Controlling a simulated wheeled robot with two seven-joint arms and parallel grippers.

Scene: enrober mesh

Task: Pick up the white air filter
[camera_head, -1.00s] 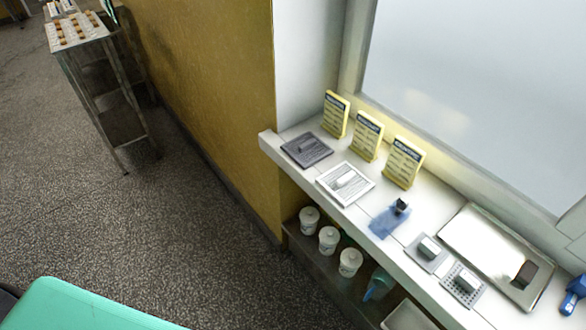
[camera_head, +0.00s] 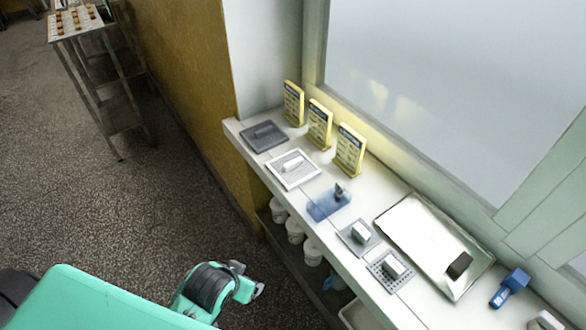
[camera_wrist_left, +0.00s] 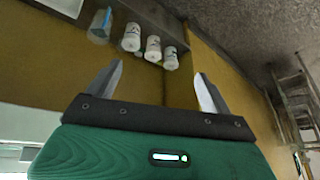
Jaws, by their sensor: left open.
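The white air filter (camera_head: 293,170) is a flat, square, white-framed panel with a small pale block-shaped grip on top. It lies on the white window ledge, between a dark grey panel and a blue one. My left gripper (camera_head: 249,279) is in the lower middle of the head view, in front of the ledge and apart from the filter. In the left wrist view my left gripper (camera_wrist_left: 158,85) has its two metal fingers wide apart with nothing between them. The filter cannot be made out in the wrist view. My right gripper is not in view.
On the ledge are a dark grey panel (camera_head: 264,136), a blue cloth-like piece (camera_head: 328,204), two small grey plates, a metal tray (camera_head: 405,215) and a blue tool (camera_head: 510,287). Yellow cards (camera_head: 320,124) stand behind the filter. White tubs (camera_wrist_left: 132,38) sit on the lower shelf.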

